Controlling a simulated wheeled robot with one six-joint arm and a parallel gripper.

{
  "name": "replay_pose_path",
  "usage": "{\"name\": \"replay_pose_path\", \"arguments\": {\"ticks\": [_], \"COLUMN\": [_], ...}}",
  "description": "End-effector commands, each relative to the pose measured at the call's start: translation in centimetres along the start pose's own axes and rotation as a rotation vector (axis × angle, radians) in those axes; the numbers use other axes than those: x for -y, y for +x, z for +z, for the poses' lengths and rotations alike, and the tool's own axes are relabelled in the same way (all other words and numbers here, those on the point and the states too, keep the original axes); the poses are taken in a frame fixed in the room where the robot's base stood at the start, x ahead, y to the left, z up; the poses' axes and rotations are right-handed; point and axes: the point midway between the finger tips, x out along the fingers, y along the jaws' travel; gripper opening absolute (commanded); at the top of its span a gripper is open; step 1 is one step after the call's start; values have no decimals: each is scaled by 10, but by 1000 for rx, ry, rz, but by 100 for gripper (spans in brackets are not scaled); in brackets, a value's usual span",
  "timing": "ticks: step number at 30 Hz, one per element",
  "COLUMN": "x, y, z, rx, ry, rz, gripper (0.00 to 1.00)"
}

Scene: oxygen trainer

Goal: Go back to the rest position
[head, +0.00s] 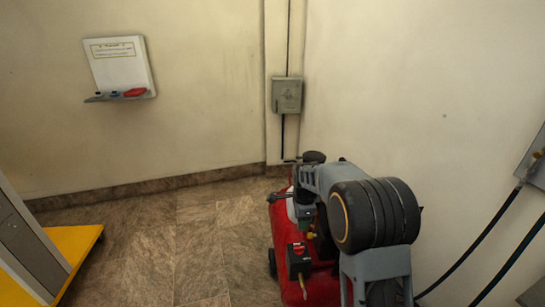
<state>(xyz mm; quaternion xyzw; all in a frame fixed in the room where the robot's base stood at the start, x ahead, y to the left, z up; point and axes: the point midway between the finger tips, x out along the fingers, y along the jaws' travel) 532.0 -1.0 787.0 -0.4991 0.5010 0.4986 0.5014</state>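My arm comes in at the lower right, with a big black joint and grey links folded over a red machine (321,288). The arm's dark far end (305,208) is in front of the machine's upper part. I cannot make out the fingers of my gripper there, nor whether they hold anything. The machine has a small black and red box with a brass-coloured fitting (298,262) on its near side. My arm hides much of the machine's right side.
A white wall board (120,62) has a small shelf with a red item (135,92). A grey box (287,95) hangs near the corner. A yellow platform (75,243) stands at left. Black hoses (478,245) run at right. The brown tiled floor (170,250) is clear between platform and machine.

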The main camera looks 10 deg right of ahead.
Motion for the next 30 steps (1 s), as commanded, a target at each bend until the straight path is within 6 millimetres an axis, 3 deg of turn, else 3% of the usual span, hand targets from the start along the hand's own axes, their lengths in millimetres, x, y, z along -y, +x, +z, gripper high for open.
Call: {"name": "replay_pose_path", "arguments": {"ticks": [5,8,10,14,18,21,25,30], "x": [-1,-17,-34,-77,-132,-167,-202,-226], "y": [2,15,11,-33,-95,-132,-170,-206], "z": [0,0,0,1,2,2,2,3], "rx": [0,8,15,16,-16,-57,-116,-183], "ry": [-189,-404,-582,-939,-1294,-1466,-1576,-1579], "rz": [-1,36,46,27,-27,-70,-124,-192], "gripper": [38,38,38,38,38,38,38,38]}}
